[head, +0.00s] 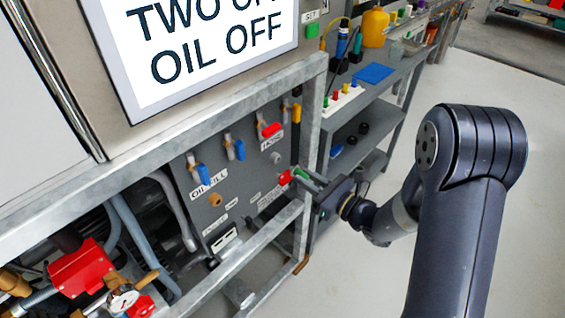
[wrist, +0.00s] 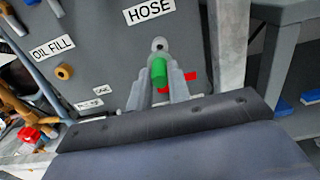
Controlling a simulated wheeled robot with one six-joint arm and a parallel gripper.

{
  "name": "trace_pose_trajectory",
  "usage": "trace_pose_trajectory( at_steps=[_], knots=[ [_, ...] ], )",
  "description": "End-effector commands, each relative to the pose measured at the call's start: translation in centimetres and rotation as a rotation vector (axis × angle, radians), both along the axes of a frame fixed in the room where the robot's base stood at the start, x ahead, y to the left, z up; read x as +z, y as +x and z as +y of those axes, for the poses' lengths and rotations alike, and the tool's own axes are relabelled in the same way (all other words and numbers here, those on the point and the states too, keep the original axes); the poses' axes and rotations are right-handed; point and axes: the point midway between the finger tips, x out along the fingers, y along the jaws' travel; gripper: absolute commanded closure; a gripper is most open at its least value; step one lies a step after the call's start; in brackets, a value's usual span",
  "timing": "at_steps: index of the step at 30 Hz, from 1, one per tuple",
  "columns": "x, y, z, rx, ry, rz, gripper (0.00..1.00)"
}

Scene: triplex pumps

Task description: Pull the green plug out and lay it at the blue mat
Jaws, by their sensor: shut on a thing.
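The green plug (head: 300,174) is between the fingers of my gripper (head: 312,183), in front of the grey pump panel. In the wrist view the plug (wrist: 158,72) points toward the camera, and the fingers (wrist: 158,88) are shut on its sides. A round grey port (wrist: 158,44) shows just above the plug, below the HOSE label (wrist: 149,11). I cannot tell whether the plug still sits in a hole or is clear of the panel. The blue mat (head: 374,73) lies flat on the bench top at the upper right of the head view; its surface looks bare.
A galvanised frame post (head: 311,125) and lower rail (head: 258,243) stand close around my gripper. A red part (head: 286,178) is beside the plug. A white rack (head: 343,102) with coloured pegs and a yellow container (head: 375,27) stand near the mat. Open floor lies right.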

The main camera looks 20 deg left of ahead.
Motion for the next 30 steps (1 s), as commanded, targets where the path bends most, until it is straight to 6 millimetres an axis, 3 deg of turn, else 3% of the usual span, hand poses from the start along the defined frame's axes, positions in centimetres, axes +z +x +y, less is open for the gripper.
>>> trace_pose_trajectory(
  at_steps=[30],
  knots=[
    [0.0,-0.8,-1.9,0.000,0.001,0.000,1.00]
  ],
)
